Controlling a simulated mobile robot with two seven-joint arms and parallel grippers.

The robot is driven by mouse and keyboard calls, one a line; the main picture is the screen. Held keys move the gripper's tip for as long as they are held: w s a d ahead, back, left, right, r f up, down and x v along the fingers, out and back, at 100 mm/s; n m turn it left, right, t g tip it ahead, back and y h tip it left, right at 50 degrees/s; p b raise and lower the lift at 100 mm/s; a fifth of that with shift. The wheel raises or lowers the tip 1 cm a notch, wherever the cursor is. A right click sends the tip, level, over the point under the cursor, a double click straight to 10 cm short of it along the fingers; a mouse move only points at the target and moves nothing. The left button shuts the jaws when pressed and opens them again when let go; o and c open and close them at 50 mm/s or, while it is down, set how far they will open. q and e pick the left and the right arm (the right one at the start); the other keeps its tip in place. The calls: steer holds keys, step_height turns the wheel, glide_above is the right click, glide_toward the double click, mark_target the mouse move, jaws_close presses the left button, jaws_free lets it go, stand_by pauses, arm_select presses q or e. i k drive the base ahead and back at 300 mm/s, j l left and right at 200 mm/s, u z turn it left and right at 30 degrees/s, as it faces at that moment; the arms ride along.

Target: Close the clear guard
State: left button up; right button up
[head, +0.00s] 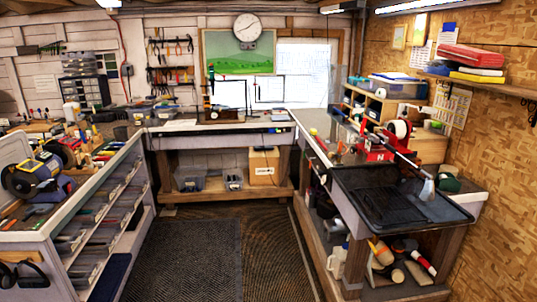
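A clear, upright panel (339,88) shows faintly at the far end of the right bench, beside the window. It may be the clear guard, but it is too small and see-through to tell how it is hinged or how far open it stands. A red clamp device (374,146) on the right bench holds a golf club (405,160) with its head over the black tray (392,205). Neither of my grippers is in view.
A bench grinder (35,178) stands on the left bench. The back bench (180,126) carries a small stand and screens. A dark mat (185,262) lies on the floor between the benches, with clear floor around it. Bottles and bags sit below the right bench.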

mark_target(333, 68)
steer(key=i, duration=3.35)
steer(key=i+z, duration=0.25)
steer(key=i, duration=0.2)
steer(key=i+j+z, duration=0.25)
steer(key=i, duration=0.2)
steer(key=i+j+z, duration=0.1)
steer(key=i+z, duration=0.2)
steer(key=i, duration=0.15)
steer(key=i+j+z, duration=0.2)
steer(key=z, duration=0.2)
steer(key=i+j+z, duration=0.5)
steer(key=j+z, duration=0.25)
steer(key=i+j+z, duration=0.15)
steer(key=j+z, duration=0.25)
steer(key=i+j+z, duration=0.1)
steer(key=j+z, duration=0.6)
steer(key=j, duration=0.35)
steer(key=j+z, duration=0.4)
steer(key=j, duration=0.3)
steer(key=k+l+u, duration=0.2)
steer(key=l+u, duration=0.2)
steer(key=l, duration=0.25)
